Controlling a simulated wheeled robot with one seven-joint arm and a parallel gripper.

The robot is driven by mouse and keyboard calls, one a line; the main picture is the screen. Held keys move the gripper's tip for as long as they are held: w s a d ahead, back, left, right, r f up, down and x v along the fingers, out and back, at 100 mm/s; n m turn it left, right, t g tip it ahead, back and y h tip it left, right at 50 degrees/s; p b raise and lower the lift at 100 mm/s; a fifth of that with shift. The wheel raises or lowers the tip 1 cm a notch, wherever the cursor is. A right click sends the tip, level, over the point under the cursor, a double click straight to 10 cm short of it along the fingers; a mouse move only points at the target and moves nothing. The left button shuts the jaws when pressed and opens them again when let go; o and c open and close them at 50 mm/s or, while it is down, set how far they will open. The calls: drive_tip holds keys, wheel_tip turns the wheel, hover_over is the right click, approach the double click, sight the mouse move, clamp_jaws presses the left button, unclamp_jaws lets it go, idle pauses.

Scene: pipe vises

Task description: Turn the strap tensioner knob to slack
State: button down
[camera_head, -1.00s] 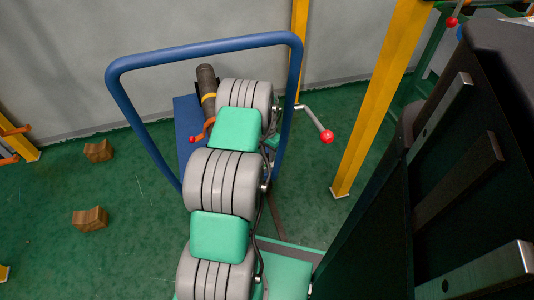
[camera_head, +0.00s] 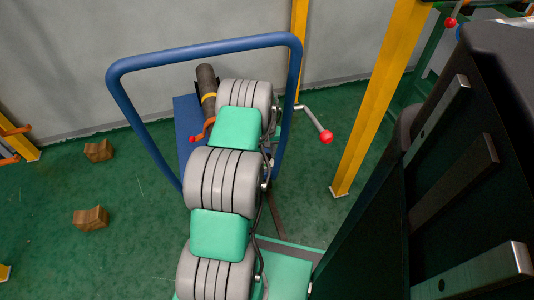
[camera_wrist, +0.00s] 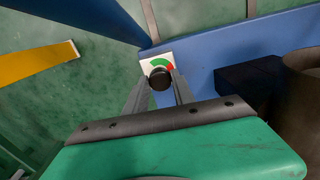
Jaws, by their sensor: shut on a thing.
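The black round knob (camera_wrist: 160,80) stands between my two gripper fingers in the wrist view. My gripper (camera_wrist: 157,76) is shut on it, one finger on each side. Behind the knob is a small white dial plate (camera_wrist: 147,66) with a green arc and a red part at its right. The plate sits on a blue surface (camera_wrist: 200,66). I cannot tell where the knob's pointer stands. In the head view my arm covers the area, and neither the knob nor my fingers can be made out.
A blue tubular frame (camera_head: 205,47) arches around my arm. A dark pipe with a yellow band (camera_head: 206,78) lies behind it. A red-ended crank handle (camera_head: 325,136) juts out at the right, near a yellow post (camera_head: 378,100). Two brown blocks (camera_head: 90,219) lie on the green floor at the left.

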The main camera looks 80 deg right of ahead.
sight(266, 156)
drive_tip(key=shift+w+d+n, duration=0.1)
drive_tip(key=shift+d+n, duration=0.05)
drive_tip(key=shift+n, duration=0.55)
drive_tip(key=c, duration=1.3)
unclamp_jaws()
drive_tip(key=shift+w, duration=0.1)
drive_tip(key=shift+o, duration=1.2)
wheel_tip(266, 156, up, 8)
drive_tip(key=p, duration=0.2)
drive_tip(key=shift+f+p, duration=0.1)
drive_tip(key=shift+p, duration=0.3)
